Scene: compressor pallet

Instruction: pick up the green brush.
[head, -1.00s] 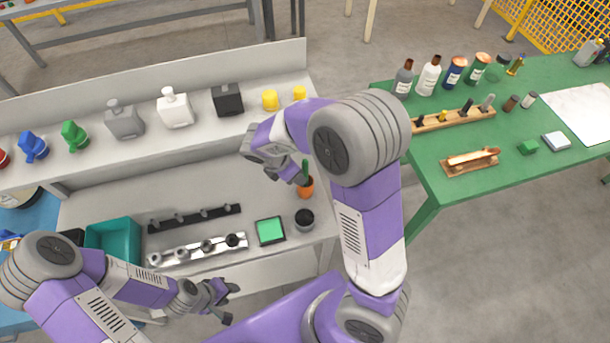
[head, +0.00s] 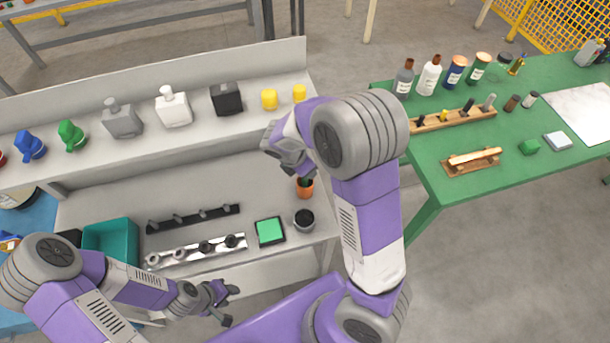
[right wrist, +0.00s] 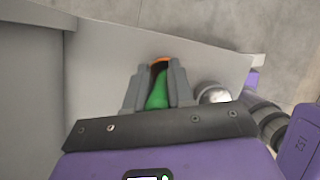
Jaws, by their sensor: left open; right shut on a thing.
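The green brush (right wrist: 157,97) shows between the fingers of my right gripper (right wrist: 158,88) in the right wrist view. The fingers are shut on its green handle. I cannot tell whether the brush is raised. My left gripper (head: 229,304) is open and empty at the bench's front edge.
Bottles and yellow pieces line the raised shelf behind. A teal bin (head: 110,240) is at left. A green table (head: 425,180) stands at right.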

